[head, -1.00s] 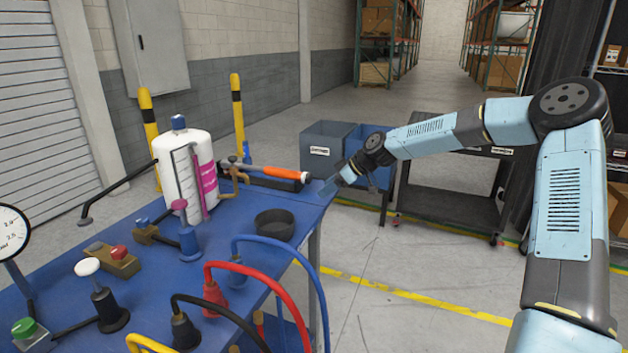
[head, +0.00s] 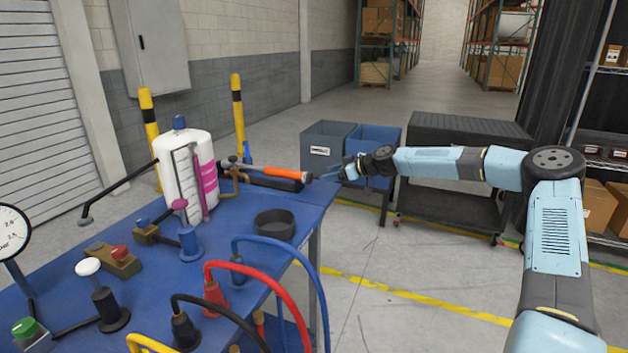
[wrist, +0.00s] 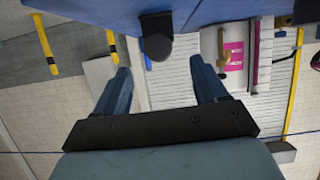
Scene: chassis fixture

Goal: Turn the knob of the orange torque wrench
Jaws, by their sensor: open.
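The orange torque wrench (head: 285,172) lies level at the far right corner of the blue bench (head: 150,292), with its dark end (head: 306,177) toward the right. My gripper (head: 325,176) is just right of that end, roughly level with it and pointing left at it. In the wrist view, my gripper (wrist: 160,66) has its two blue fingers spread wide with nothing between them. A dark rounded end piece (wrist: 157,44), which seems to be the wrench's knob, is ahead of the gap between the fingertips. I see no contact; the wrench's orange part is hidden in this view.
A white cylinder (head: 180,175) stands left of the wrench. A black round dish (head: 274,224) sits on the bench in front of it. Grey and blue bins (head: 327,146) and a black cart (head: 450,185) stand behind my arm. The floor right of the bench is clear.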

